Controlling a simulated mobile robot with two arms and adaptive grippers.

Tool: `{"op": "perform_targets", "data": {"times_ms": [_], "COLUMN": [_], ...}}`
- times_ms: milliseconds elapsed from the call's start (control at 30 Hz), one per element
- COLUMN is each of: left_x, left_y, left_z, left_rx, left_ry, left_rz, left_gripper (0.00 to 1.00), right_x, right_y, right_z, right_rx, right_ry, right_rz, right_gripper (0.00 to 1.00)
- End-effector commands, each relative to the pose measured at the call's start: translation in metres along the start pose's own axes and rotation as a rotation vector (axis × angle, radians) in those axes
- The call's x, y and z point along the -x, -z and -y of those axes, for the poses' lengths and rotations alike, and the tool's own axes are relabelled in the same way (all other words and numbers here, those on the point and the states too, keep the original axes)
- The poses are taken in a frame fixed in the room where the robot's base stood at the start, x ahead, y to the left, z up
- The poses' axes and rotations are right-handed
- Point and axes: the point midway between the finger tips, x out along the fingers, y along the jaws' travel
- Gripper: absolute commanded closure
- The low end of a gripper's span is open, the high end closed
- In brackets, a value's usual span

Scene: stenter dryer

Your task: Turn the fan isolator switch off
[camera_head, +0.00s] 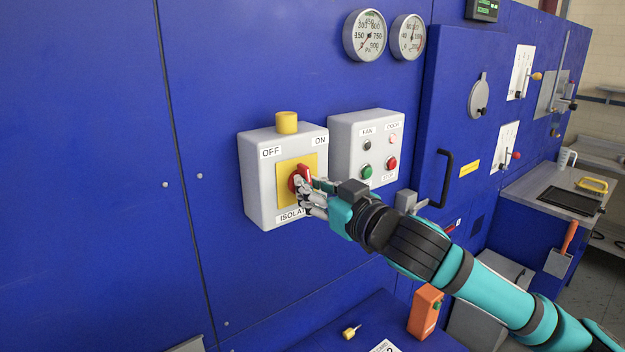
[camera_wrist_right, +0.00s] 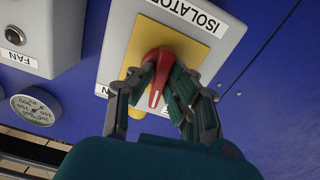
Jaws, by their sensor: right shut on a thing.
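The isolator box (camera_head: 259,191) is a light grey box on the blue machine wall, labelled OFF at upper left and ON at upper right. It has a yellow plate (camera_head: 285,172) with a red rotary handle (camera_head: 304,174) in its middle. My right gripper (camera_head: 302,184) is at the plate, its fingers closed around the red handle. In the right wrist view the handle (camera_wrist_right: 156,90) sits between the fingers of the gripper (camera_wrist_right: 160,88). The fingers partly hide the handle and the ISOLATOR label. My left gripper is not in view.
A grey FAN and DOOR button box (camera_head: 347,130) is just right of the isolator. Two dial gauges (camera_head: 365,36) are above. A black door handle (camera_head: 446,178) stands out farther right. An orange box (camera_head: 425,311) and a yellow-tagged key (camera_head: 350,332) are on the ledge below.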

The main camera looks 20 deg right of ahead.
Motion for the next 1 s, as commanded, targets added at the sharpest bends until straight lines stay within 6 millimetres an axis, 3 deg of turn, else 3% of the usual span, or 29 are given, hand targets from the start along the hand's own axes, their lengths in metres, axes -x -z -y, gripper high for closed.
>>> {"op": "perform_targets", "data": {"times_ms": [600, 1000], "left_x": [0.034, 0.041], "left_y": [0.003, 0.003], "left_z": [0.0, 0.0], "left_rx": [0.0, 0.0], "left_ry": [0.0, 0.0], "left_rz": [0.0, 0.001], "left_gripper": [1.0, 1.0], "right_x": [0.0, 0.0], "right_y": [-0.001, -0.003], "right_z": [0.002, 0.002], "right_rx": [0.54, 0.704], "right_ry": [0.004, 0.005], "right_rz": [0.004, 0.004], "right_gripper": [1.0, 1.0]}}
